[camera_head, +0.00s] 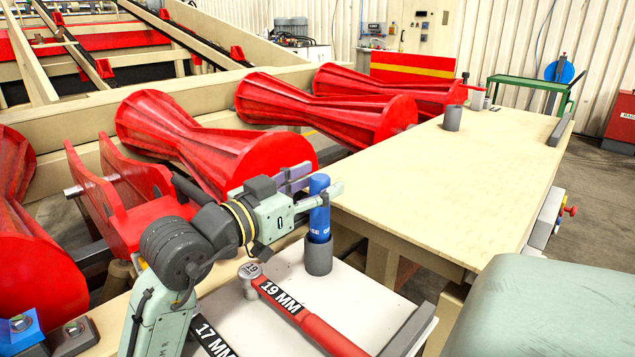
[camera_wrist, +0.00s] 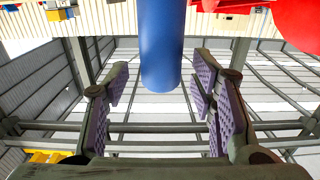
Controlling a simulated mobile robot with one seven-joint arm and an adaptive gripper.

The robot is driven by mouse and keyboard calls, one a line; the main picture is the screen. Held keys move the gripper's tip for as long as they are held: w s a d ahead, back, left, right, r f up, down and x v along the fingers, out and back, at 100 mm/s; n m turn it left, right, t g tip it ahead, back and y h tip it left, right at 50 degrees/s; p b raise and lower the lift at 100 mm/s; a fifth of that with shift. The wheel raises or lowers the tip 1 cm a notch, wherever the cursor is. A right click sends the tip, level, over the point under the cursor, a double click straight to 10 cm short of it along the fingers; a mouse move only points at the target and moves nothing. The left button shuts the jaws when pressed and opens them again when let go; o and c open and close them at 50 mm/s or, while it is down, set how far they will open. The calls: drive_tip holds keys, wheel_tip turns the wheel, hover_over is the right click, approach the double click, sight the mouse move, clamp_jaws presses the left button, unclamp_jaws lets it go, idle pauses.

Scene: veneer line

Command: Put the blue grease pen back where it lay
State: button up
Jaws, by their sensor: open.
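The blue grease pen (camera_head: 320,222) stands upright in a dark grey round cup (camera_head: 318,257) at the corner of the white worktop. The cup hides its lower end. My gripper (camera_head: 312,188) is open, with its fingers at the height of the pen's upper part. In the wrist view the pen (camera_wrist: 160,45) shows as a plain blue cylinder in the gap between the two purple-padded fingers (camera_wrist: 164,88). There is a gap on both sides of it, so neither pad appears to touch it. The cup is not clear in the wrist view.
A red-handled 19 MM wrench (camera_head: 300,312) and a 17 MM one (camera_head: 212,340) lie on the white worktop (camera_head: 365,300). A long pale table (camera_head: 470,180) with another grey cup (camera_head: 452,118) stands behind right. Red ribbed rollers (camera_head: 215,140) stand close behind my arm.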

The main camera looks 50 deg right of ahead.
drive_tip(key=w+a, duration=0.1)
drive_tip(key=a, duration=1)
drive_tip(key=shift+a, duration=0.15)
